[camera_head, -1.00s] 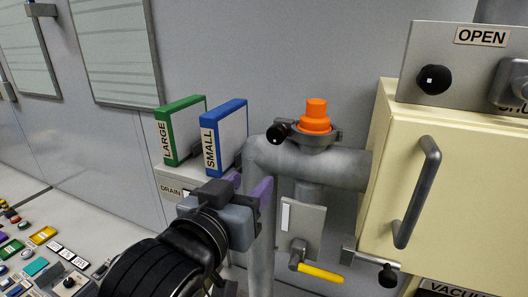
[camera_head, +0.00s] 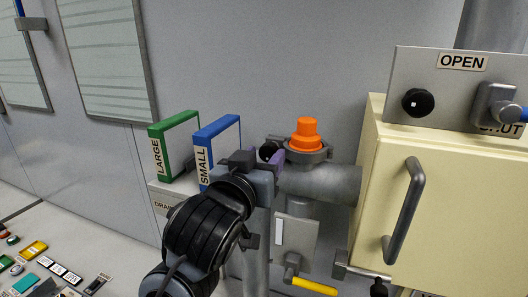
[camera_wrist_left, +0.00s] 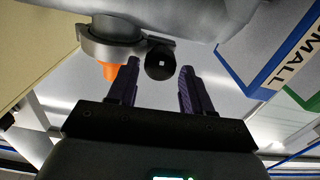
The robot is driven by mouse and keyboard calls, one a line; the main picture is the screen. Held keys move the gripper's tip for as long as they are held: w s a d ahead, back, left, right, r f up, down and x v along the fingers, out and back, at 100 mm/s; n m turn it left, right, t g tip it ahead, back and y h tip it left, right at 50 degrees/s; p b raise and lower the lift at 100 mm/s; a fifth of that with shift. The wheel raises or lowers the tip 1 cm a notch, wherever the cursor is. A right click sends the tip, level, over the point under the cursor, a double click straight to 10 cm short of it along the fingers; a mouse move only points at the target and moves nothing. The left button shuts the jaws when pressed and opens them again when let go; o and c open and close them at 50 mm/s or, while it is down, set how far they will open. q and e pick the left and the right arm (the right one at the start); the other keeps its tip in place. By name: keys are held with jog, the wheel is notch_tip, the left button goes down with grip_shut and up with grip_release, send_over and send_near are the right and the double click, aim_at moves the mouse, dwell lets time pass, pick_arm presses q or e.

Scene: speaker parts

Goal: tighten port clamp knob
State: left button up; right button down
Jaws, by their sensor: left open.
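The port clamp is a grey ring (camera_head: 307,154) around the base of an orange plug (camera_head: 307,134) on top of the grey pipe. Its black knob sits at the clamp's left side, mostly hidden behind my left gripper (camera_head: 262,160) in the head view. In the left wrist view the black knob (camera_wrist_left: 160,63) lies between and just beyond the two purple fingertips of the left gripper (camera_wrist_left: 158,78), which is open. The clamp (camera_wrist_left: 102,44) and orange plug (camera_wrist_left: 109,71) show left of the knob there. My right gripper is not in view.
A blue SMALL frame (camera_head: 203,157) and a green LARGE frame (camera_head: 157,152) stand left of the gripper. A cream cabinet (camera_head: 450,190) with a grey handle is at right. A yellow-handled valve (camera_head: 314,286) hangs below the pipe.

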pick_arm(q)
jog(key=shift+w+d, duration=0.1)
jog(key=shift+w, duration=0.3)
jog(key=c, duration=0.8)
jog(key=shift+m, duration=0.5)
